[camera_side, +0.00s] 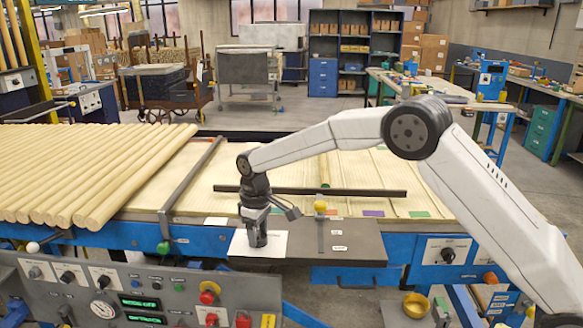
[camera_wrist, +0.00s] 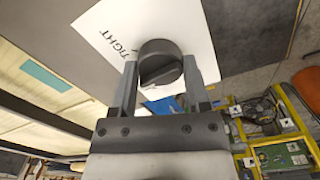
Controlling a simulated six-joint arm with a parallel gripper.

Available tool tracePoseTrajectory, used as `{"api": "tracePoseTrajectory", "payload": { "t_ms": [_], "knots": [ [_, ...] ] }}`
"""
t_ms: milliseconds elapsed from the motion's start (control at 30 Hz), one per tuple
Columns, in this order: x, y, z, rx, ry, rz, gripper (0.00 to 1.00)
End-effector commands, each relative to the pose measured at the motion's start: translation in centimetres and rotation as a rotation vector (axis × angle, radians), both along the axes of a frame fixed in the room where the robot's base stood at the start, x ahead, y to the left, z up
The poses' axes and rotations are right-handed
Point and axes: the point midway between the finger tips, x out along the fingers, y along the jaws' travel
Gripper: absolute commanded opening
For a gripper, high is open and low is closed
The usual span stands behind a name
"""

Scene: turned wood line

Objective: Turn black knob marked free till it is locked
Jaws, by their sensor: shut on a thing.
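A round black knob (camera_wrist: 158,62) with a raised ridge across its top sits on a white label plate (camera_wrist: 105,45) in the wrist view. The word TIGHT is readable on the plate beside the knob; I see no word FREE, and the gripper covers part of the plate. My gripper (camera_wrist: 161,76) is shut on the knob, one finger on each side. In the side view my gripper (camera_side: 256,228) points down over the white plate (camera_side: 238,243) at the left end of a dark panel. The knob's pointing direction cannot be told.
A yellow-topped lever (camera_side: 320,207) and a long dark bar (camera_side: 345,192) stand close by my gripper. Wooden rods (camera_side: 90,170) lie at the left. A second black knob (camera_side: 447,255) is on the front rail at the right. A control panel (camera_side: 130,290) stands in front.

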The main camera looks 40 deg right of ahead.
Motion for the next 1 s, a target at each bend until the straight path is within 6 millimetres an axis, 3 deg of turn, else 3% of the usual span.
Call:
{"api": "tracePoseTrajectory", "payload": {
  "t_ms": [700,1000],
  "knots": [
    [0.05,-0.04,0.15,0.001,-0.002,-0.667,0.01],
    [0.05,-0.06,0.17,0.001,-0.003,-0.844,0.01]
  ]
}}
